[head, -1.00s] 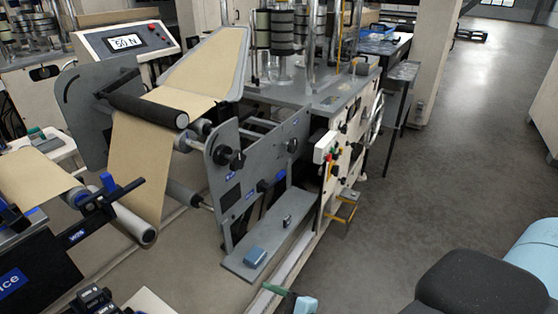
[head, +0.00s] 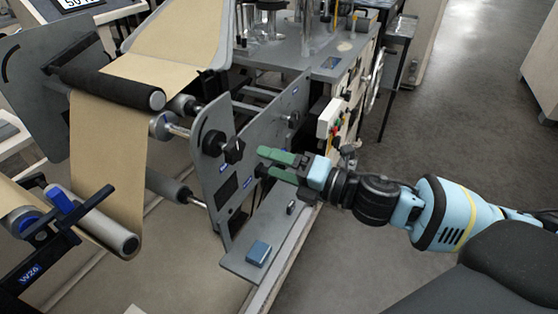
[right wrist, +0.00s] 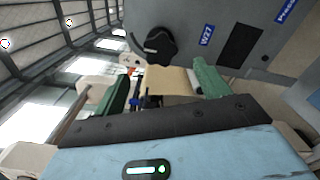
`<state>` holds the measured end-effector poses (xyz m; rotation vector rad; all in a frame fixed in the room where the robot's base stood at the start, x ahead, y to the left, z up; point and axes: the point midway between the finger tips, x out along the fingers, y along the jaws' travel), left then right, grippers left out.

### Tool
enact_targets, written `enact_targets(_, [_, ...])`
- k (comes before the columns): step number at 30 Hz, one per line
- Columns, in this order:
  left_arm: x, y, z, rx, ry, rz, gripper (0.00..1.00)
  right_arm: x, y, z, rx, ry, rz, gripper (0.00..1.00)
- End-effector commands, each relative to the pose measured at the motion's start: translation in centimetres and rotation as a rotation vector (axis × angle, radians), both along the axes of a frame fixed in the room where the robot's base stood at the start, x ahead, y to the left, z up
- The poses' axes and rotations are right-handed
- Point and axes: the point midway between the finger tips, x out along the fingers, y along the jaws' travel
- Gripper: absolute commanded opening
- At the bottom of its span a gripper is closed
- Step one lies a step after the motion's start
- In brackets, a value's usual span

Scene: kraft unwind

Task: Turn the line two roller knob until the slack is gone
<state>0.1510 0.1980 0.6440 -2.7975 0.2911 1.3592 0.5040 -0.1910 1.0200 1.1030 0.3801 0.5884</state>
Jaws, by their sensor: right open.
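A black knob (head: 233,150) sticks out of the grey side plate of the unwind stand; in the right wrist view it shows large (right wrist: 158,46) near a blue W27 label (right wrist: 207,35). My right gripper (head: 264,163) is open and empty, its green fingers pointing left at the knob, a short gap away. Its fingers also show in the right wrist view (right wrist: 163,88), below the knob. The brown kraft web (head: 108,135) hangs from the black roller (head: 110,88) to the lower grey roller (head: 105,230). I cannot tell how slack it is. My left gripper is out of view.
Another dark knob (head: 293,118) sits farther back on the frame. Open floor (head: 440,120) lies to the right.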

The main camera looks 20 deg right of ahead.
Motion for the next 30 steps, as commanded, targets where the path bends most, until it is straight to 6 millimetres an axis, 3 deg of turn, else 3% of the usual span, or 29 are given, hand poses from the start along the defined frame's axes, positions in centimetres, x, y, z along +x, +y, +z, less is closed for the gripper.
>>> enact_targets(7, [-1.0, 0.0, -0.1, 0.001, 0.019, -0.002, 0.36, 1.4, 1.0, 0.3, 0.006, -0.002, -0.002, 0.75])
enact_targets(21, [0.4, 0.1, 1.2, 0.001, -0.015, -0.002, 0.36, 5.8, 4.5, 0.4, 0.005, -0.003, -0.002, 0.75])
enact_targets(30, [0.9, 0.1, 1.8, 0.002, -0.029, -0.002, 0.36, 7.6, 5.9, 0.2, 0.004, 0.001, -0.001, 0.75])
